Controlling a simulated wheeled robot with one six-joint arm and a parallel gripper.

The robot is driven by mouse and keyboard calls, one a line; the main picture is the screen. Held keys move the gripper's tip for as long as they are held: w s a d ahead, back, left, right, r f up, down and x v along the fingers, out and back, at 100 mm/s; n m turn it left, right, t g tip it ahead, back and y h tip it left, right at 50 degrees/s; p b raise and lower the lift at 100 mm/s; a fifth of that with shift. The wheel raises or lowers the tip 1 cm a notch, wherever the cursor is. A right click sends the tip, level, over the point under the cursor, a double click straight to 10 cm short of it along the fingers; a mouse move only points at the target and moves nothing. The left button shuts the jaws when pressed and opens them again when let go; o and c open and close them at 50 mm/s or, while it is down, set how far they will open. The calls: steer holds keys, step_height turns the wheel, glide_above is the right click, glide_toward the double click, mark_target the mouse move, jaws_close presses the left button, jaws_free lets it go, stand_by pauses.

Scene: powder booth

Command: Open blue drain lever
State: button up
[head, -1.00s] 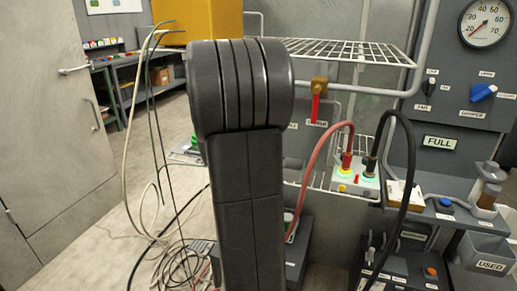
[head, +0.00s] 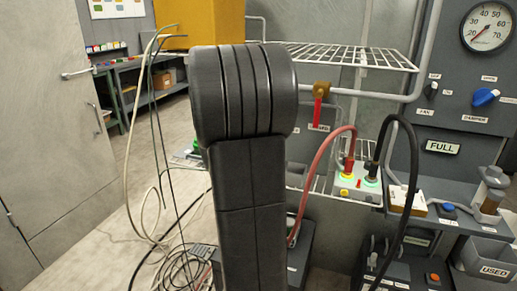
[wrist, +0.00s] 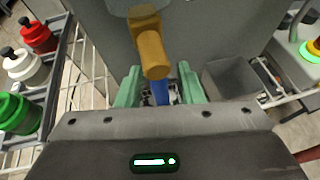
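In the wrist view the blue drain lever (wrist: 160,92) hangs from a brass valve body (wrist: 152,54). My gripper (wrist: 159,85) has its two green fingers apart, one on each side of the lever. Gaps show between the lever and both fingers, so I see no grip on it. The lever's lower end is hidden behind the gripper body. In the head view my dark arm fills the middle and hides my gripper and the blue lever.
A brass valve with a red lever (head: 318,112) is right of my arm in the head view. A wire shelf (head: 345,55), red and black cables and a button box (head: 358,183) are near. Bottles (wrist: 22,66) stand on a rack at left in the wrist view.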

steer(key=p+v, duration=0.1)
steer(key=v, duration=1.2)
steer(key=shift+s, duration=0.25)
steer(key=shift+a, duration=0.1)
stand_by(0.4)
steer(key=b+x, duration=0.1)
steer(key=x, duration=1.2)
steer(key=shift+w+d, duration=0.2)
steer(key=shift+w, duration=0.15)
steer(key=p+v, duration=0.1)
steer(key=v, duration=1.3)
steer(key=w+d+f+n+h+p, duration=0.1)
steer(key=w+d+f, duration=0.1)
steer(key=w, duration=0.3)
steer(key=w+d+f+n+p, duration=0.1)
steer(key=w+d+f, duration=0.2)
steer(key=w+d, duration=0.2)
steer(key=shift+w+h, duration=0.4)
steer(key=shift+w, duration=0.05)
